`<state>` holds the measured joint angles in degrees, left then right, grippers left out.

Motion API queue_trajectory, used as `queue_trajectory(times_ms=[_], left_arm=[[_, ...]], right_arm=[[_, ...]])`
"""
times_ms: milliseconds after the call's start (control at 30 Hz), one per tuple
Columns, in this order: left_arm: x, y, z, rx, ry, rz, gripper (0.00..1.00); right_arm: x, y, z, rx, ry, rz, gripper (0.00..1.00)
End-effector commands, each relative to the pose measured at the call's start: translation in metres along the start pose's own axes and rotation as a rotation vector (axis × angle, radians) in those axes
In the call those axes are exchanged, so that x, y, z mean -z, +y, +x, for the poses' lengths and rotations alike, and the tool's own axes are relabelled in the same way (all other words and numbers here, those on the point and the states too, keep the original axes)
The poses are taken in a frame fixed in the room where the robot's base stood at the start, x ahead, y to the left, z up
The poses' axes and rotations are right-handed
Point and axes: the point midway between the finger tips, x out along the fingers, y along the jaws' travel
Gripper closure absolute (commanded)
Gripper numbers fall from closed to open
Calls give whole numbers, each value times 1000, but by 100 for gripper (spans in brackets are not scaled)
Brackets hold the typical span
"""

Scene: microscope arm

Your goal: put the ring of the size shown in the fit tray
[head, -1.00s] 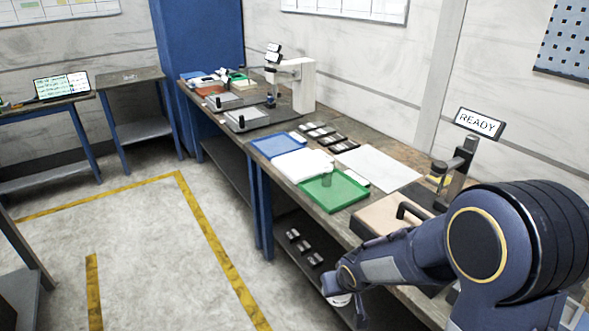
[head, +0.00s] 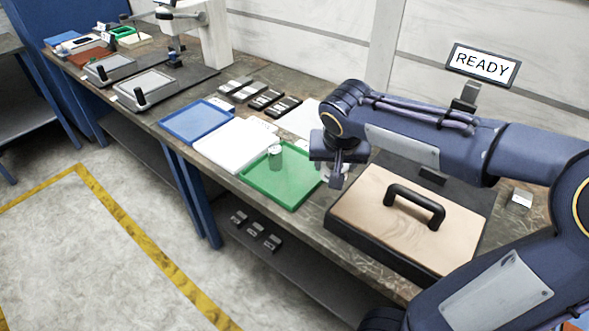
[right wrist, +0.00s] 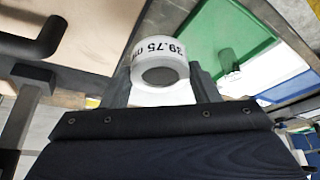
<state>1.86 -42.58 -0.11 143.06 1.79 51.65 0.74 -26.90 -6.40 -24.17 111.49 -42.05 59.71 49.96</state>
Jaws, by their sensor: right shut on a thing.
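My right gripper (head: 338,172) is over the bench, just right of the green tray. In the right wrist view, the right gripper (right wrist: 160,88) is shut on a white ring (right wrist: 160,45) with a dark opening. Print on its side reads "39.75", with the end cut off. The green tray (head: 292,190) holds a small grey-green cylinder (head: 275,157) near its far left edge. A white tray (head: 228,150) and a blue tray (head: 195,120) lie to its left. No fit label is readable on any tray. My left gripper is not in view.
A wooden-topped black box with a black handle (head: 415,205) stands right of the green tray. A "READY" display (head: 482,66) stands behind it. Several dark blocks (head: 262,98) lie behind the trays. Measuring stands (head: 145,88) are at the far left.

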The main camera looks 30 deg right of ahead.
Motion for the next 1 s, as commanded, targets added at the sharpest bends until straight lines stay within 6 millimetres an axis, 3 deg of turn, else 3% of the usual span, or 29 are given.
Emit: queue_trajectory(times_ms=[300, 433, 767, 1000], left_arm=[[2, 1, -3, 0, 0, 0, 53], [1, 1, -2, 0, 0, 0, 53], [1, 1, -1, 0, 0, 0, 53], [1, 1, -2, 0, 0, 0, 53]], right_arm=[[39, -51, 58, -6, -2, -6, 79], [42, -63, 88, -4, -2, -5, 79], [47, -80, 122, 0, 0, -6, 79], [35, -80, 148, 1, 0, -4, 79]])
